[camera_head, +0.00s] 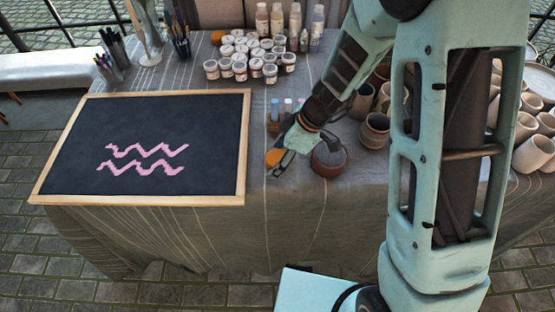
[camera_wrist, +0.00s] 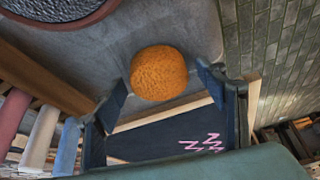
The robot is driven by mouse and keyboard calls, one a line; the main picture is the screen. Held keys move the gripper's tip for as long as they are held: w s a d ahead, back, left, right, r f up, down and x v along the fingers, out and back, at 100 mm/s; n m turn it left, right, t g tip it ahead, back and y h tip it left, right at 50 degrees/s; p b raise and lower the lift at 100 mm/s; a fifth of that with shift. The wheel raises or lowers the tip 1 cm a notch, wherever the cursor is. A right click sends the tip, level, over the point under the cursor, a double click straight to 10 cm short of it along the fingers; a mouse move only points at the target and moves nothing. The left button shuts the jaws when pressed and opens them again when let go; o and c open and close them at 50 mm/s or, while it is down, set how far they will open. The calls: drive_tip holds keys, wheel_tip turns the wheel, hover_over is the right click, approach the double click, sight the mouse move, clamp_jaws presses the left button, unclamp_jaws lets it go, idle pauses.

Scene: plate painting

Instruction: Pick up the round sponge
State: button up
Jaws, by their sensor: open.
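The round sponge (camera_wrist: 159,72) is an orange, rough-textured ball in the wrist view. It sits on the grey tablecloth between the two fingertips of my gripper (camera_wrist: 164,83), with a gap showing on each side. My gripper is open. In the head view the sponge (camera_head: 274,157) shows as a small orange patch at the end of my gripper (camera_head: 281,160), near the table's front edge. Part of the sponge is hidden there by the gripper.
A framed blackboard (camera_head: 150,135) with pink zigzags lies left of the gripper. A round pot (camera_head: 329,158) stands close on the right. A wooden holder with chalk-like sticks (camera_wrist: 40,135) is near. Paint jars (camera_head: 240,70) and clay cups (camera_head: 375,130) stand farther off.

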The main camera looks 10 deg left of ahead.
drive_tip(key=shift+c, duration=0.5)
drive_tip(key=c, duration=0.9)
drive_tip(key=shift+r, duration=0.15)
